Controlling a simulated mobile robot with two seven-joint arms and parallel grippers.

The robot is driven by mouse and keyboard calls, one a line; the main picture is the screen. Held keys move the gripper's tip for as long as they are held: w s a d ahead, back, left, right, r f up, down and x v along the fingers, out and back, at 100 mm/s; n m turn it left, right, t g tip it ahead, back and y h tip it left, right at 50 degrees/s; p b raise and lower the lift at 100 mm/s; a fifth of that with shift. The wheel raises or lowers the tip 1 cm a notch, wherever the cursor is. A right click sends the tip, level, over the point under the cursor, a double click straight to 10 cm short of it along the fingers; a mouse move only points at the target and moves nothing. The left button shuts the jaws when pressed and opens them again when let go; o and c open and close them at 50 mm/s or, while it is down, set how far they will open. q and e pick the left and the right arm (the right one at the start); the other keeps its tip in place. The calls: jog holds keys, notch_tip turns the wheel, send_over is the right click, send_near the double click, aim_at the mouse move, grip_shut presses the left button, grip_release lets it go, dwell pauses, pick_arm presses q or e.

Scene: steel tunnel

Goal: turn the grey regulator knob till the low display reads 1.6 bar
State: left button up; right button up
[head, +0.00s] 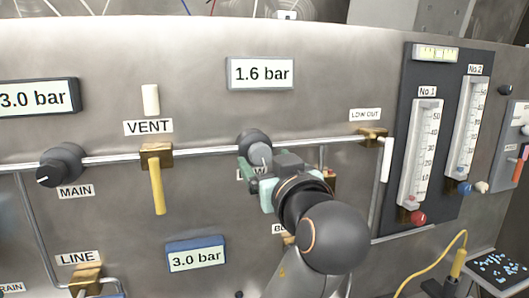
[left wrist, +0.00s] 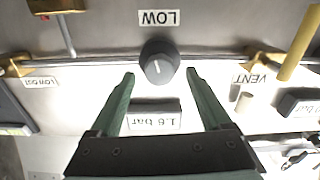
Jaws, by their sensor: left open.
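The grey regulator knob (head: 254,140) is on the pipe in the middle of the panel, partly hidden by my left gripper (head: 257,165) in the head view. The low display (head: 262,73) above the knob reads 1.6 bar. My right gripper is not in view.
The MAIN knob (head: 62,166) and the yellow VENT lever (head: 157,185) are left of my arm. A second display (head: 196,256), reading 3.0 bar, sits below. Two flow tubes on a dark board (head: 444,70) are to the right. The panel around the low display is clear.

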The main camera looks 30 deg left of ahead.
pick_arm(q)
jog(key=shift+x, duration=0.8)
jog(key=shift+c, duration=0.3)
grip_shut()
jog(key=shift+m, duration=0.5)
jog(key=shift+o, duration=0.3)
grip_release()
